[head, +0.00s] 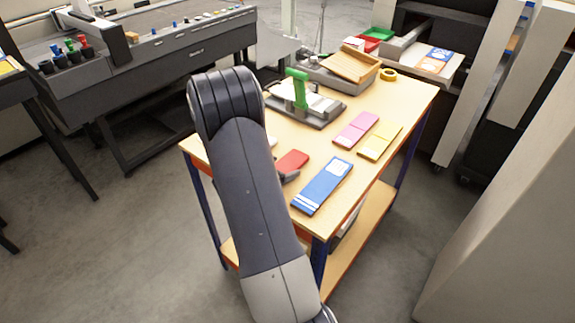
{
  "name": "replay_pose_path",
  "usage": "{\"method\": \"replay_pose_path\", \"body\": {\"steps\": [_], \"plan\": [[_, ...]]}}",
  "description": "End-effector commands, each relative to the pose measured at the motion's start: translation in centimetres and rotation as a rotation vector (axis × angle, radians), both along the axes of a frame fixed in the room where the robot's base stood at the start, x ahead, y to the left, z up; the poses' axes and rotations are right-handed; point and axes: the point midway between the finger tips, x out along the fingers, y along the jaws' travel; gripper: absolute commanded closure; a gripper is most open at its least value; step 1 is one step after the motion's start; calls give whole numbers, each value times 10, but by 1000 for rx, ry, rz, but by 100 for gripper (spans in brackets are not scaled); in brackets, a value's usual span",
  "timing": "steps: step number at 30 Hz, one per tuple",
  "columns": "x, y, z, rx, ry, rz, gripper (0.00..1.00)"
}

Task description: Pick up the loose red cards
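A red card or small stack of cards (293,160) lies on the wooden table, just right of my arm. I cannot tell how many cards it holds, and my arm may hide part of it. A dark tip of my gripper (288,177) shows at the near edge of the red card. The rest of my gripper is hidden behind my arm. I cannot see whether its fingers are apart, or whether they touch the card.
Blue (323,185), pink (356,129) and yellow (380,141) card stacks lie to the right. A green-handled device (301,92), wooden box (351,65) and yellow tape roll (388,74) stand behind. A red tray (366,43) is farther back. The near right table corner (335,217) is bare.

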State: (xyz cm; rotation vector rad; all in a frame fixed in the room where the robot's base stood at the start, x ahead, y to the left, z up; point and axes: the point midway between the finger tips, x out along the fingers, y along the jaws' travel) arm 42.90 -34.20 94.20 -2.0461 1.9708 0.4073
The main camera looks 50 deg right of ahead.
Motion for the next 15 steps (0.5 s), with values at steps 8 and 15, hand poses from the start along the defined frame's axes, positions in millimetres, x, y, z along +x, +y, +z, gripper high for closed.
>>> {"method": "replay_pose_path", "body": {"steps": [8, 15], "plan": [[0, 0, 0, 0, 0, 0, 47], [0, 0, 0, 0, 0, 0, 66]]}}
